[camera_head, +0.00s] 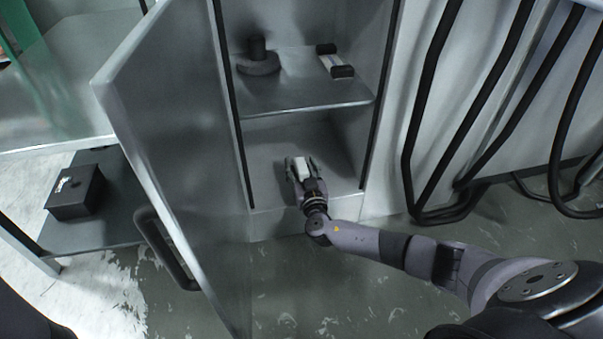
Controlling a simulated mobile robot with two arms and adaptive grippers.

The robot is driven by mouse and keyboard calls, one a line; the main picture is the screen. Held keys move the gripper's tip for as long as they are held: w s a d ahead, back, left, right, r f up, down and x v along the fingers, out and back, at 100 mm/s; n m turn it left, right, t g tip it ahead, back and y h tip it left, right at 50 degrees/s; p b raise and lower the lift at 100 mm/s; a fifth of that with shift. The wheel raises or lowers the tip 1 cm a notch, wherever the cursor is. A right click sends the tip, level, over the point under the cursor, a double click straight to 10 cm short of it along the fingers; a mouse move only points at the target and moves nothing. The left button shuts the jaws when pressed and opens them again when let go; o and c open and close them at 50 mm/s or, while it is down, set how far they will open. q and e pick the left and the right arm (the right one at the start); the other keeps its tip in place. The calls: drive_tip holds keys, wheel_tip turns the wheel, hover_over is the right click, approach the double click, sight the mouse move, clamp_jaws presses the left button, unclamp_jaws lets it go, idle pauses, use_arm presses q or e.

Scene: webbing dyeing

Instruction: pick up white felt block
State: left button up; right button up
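The white felt block (301,167) is a small pale block in the lower compartment of the open cabinet. My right gripper (301,168) reaches into that compartment from the front. Its fingers lie on both sides of the block. The view is too small to tell whether the fingers touch the block or stand a little apart from it. The near end of the block is hidden by the gripper. My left gripper is not in view.
The cabinet door (165,120) stands open to the left. A shelf (300,100) above my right gripper bears a dark round object (258,58) and a white-and-black roller-like thing (334,60). A black box (76,192) sits at left. Black hoses (440,110) hang at right.

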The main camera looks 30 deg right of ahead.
clamp_jaws()
idle(0.4)
